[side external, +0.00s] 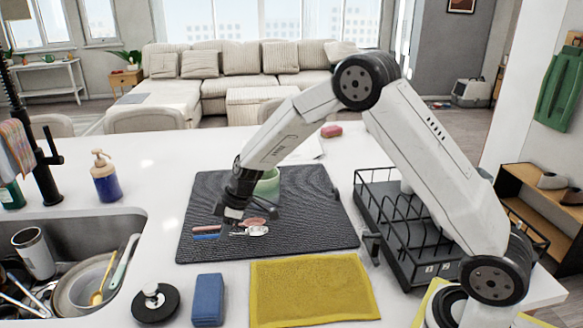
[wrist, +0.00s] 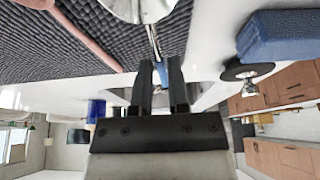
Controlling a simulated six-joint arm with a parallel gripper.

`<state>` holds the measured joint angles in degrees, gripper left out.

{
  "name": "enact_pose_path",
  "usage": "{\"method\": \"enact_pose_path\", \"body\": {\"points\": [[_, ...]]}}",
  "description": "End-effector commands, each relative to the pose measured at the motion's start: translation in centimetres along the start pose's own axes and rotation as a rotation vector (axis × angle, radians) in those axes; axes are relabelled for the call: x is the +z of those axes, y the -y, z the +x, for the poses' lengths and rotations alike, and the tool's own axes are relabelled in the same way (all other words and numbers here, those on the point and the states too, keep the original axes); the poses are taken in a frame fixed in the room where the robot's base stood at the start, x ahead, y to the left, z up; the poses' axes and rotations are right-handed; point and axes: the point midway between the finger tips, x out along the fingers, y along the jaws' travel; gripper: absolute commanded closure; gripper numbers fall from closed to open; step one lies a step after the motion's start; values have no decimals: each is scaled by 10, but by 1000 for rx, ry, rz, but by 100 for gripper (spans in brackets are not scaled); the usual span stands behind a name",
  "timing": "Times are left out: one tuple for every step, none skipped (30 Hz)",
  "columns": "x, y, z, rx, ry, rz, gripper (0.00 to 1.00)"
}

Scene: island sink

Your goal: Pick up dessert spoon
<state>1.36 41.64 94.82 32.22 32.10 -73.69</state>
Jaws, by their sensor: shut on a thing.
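My gripper (side external: 233,220) is low over the dark ribbed mat (side external: 310,215) in the side view. In the wrist view my gripper (wrist: 160,68) has its two fingers close on either side of a thin metal spoon handle. The dessert spoon (wrist: 152,36) stretches from between the fingers to a shiny bowl at the top edge, partly cut off. In the side view the silver spoon bowl (side external: 252,231) shows just right of the fingers. I cannot tell whether the spoon touches the mat.
Pink (side external: 206,228) and blue (side external: 207,237) pieces lie left of the gripper on the mat. A green cup (side external: 268,186) stands behind it. A black dish rack (side external: 425,262) is to the right, the sink (side external: 80,225) to the left. A blue sponge (side external: 208,300) and yellow cloth (side external: 313,290) lie in front.

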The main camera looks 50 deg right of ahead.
Motion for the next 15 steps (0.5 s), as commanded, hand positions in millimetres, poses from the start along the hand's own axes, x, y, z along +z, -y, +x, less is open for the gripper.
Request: {"method": "enact_pose_path", "body": {"points": [[1,3,-7,1,-1,0,100],[1,4,-11,1,-1,0,100],[2,7,-15,1,-1,0,100],[3,9,-20,2,-2,0,100],[4,11,-23,1,-1,0,100],[4,14,-29,1,-2,0,100],[5,16,-33,0,-1,1,100],[6,18,-38,1,-2,0,100],[7,21,-43,1,-1,1,100],[7,23,-48,1,-2,0,100],[8,25,-52,1,-2,0,100],[9,28,-58,1,-2,0,100],[10,30,-62,2,-2,-1,100],[11,33,-66,1,-1,0,100],[15,37,-70,1,-1,0,100]]}}
